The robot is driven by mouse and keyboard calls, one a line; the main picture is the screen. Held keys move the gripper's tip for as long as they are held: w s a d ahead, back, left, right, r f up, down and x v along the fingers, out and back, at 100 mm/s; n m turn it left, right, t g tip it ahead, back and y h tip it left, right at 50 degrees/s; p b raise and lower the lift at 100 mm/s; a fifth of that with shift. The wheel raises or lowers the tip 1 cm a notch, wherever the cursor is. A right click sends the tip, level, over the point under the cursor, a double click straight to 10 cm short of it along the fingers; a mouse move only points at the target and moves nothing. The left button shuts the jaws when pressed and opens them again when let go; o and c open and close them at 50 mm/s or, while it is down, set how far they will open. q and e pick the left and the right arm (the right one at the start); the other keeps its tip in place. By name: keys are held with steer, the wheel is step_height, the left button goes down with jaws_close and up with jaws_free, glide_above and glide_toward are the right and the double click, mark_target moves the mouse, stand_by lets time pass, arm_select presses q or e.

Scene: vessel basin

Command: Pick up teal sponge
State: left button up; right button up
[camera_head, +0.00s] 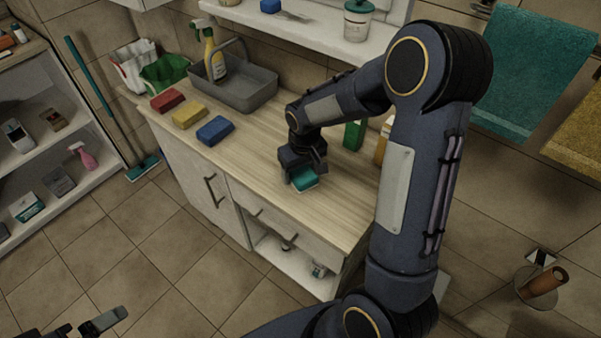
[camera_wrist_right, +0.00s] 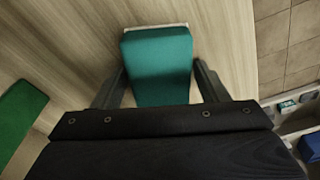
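The teal sponge (camera_head: 303,180) is at the counter's front part, directly under my right gripper (camera_head: 302,170). In the right wrist view the sponge (camera_wrist_right: 160,65) lies between the two fingers of that gripper (camera_wrist_right: 160,68), one at each long side. The fingertips are very close to its sides; I cannot tell whether they press on it, or whether the sponge is clear of the counter. The near end of the sponge is hidden by the gripper body. My left gripper (camera_head: 85,325) is partly in view at the bottom left, away from the counter, with nothing seen in it.
Red (camera_head: 168,100), yellow (camera_head: 189,115) and blue (camera_head: 215,130) sponges lie on the wooden counter (camera_head: 255,165). A grey caddy (camera_head: 247,90) with a spray bottle (camera_head: 213,60) stands behind them. A green item (camera_head: 353,134) stands behind my right arm. A shelf (camera_head: 290,28) runs above.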

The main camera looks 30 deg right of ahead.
steer(key=c, duration=0.8)
steer(key=shift+o, duration=0.2)
